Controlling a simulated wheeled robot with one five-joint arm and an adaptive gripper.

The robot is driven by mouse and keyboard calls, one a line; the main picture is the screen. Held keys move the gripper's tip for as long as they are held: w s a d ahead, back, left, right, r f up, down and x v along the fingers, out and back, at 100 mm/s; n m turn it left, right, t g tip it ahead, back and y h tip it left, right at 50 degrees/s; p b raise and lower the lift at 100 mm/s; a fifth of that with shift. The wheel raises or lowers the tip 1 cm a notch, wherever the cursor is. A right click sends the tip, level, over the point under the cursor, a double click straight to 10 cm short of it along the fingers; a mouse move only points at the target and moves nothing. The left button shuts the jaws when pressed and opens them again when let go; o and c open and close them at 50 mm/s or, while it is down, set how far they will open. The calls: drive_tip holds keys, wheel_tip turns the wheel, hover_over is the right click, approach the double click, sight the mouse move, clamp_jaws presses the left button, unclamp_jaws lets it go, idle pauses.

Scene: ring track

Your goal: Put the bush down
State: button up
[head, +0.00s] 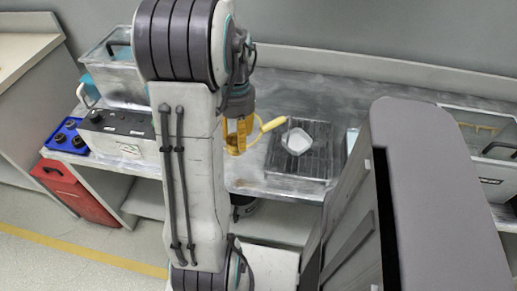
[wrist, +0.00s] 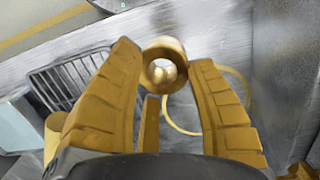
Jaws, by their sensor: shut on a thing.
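The bush (wrist: 164,62) is a short bronze-coloured ring with a round hole through it. In the wrist view it sits between the tips of the two yellow fingers of my gripper (wrist: 166,80), which is shut on it. In the head view my gripper (head: 237,138) points down over the grey bench (head: 262,96), left of the dark grooved tray. The bush is hard to make out there against the yellow fingers. I cannot tell whether its underside touches the bench.
The grooved tray (head: 304,168) holds a pale angular piece (head: 297,141). A control box (head: 122,138) and blue tray (head: 66,136) stand left. An open bin (head: 490,150) stands right. Bare bench lies behind the tray.

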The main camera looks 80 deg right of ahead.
drive_tip(key=shift+f+b, duration=0.6)
drive_tip(key=shift+f, duration=3.9)
drive_tip(key=o, duration=1.2)
drive_tip(key=shift+o, duration=0.2)
